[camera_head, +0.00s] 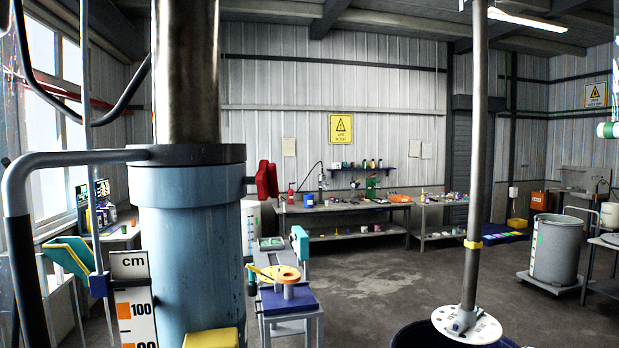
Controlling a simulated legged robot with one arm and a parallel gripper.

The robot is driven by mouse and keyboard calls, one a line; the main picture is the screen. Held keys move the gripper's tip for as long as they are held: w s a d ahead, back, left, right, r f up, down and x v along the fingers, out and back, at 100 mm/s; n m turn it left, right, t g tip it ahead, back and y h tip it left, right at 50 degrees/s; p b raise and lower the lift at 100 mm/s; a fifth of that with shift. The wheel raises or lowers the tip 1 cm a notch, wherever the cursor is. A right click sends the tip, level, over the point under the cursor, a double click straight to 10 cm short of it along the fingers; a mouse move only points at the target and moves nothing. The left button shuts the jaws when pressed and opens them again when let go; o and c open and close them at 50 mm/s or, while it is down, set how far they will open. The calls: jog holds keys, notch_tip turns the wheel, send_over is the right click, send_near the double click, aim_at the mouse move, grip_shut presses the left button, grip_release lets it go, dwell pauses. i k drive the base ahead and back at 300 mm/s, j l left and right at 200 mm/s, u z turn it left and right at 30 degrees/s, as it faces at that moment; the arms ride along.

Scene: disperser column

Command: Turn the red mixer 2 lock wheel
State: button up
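A red wheel-like part (266,180) sticks out from the right side of a thick blue column (190,245) in the camera_head view. It is seen nearly edge-on, and a short dark stub joins it to the column near the dark collar (188,154). I see only this one red part on the column, and no label shows which mixer it belongs to. My gripper is not in view.
A grey pipe (22,215) and a cm scale (133,300) stand at the column's left. A small blue-topped table (288,302) is right of it. A mixer shaft (477,170) with a white disc (466,325) hangs at right. Floor (375,285) between is open.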

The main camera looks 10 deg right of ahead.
aim_at(265, 179)
jog(key=i+l+z, duration=0.15)
jog(key=i+z, duration=0.2)
jog(key=i+l+z, duration=0.1)
jog(key=i+z, duration=0.25)
jog(key=k, duration=0.05)
